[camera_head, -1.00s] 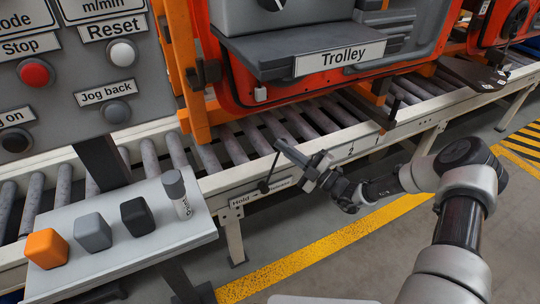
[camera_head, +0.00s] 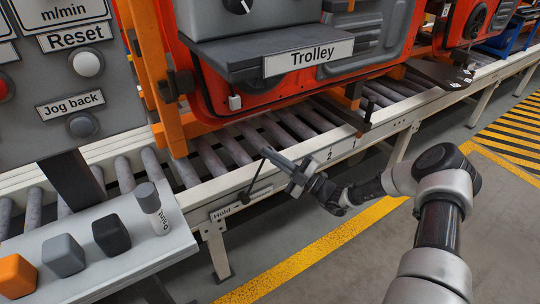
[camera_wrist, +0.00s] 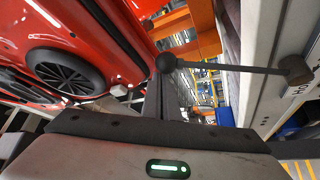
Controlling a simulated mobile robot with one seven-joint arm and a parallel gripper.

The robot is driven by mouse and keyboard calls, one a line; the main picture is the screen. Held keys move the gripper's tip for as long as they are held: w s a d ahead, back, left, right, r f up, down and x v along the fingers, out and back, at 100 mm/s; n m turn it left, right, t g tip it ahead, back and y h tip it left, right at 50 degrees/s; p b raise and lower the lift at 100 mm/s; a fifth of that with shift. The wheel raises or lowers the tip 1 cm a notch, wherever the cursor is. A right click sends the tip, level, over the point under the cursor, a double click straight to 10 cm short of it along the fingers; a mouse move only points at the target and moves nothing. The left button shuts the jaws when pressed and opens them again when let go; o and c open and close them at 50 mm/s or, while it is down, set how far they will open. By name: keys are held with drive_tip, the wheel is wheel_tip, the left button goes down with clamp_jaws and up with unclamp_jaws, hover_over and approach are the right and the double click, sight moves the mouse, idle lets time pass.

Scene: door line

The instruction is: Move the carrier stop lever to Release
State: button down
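The carrier stop lever (camera_head: 254,177) is a thin dark rod on the conveyor's side rail. It rises from a dark pivot above a label strip (camera_head: 222,212) that reads "Hold" at its left; the strip's right part is hard to read. The rod leans up and slightly right in the head view. In the wrist view its round knob (camera_wrist: 167,62) and rod (camera_wrist: 225,69) show, with the pivot at right. My gripper (camera_head: 268,154) has its fingers together, their tips at the knob. The wrist view also shows my gripper (camera_wrist: 163,78); whether it touches the knob is unclear.
Clear floor with a yellow line (camera_head: 320,250) lies in front.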

drive_tip(key=s+d+p, duration=0.4)
drive_tip(key=s+d, duration=0.1)
drive_tip(key=s, duration=0.2)
drive_tip(key=shift+s+d+f, duration=0.3)
drive_tip(key=shift+d+f, duration=0.05)
idle(0.4)
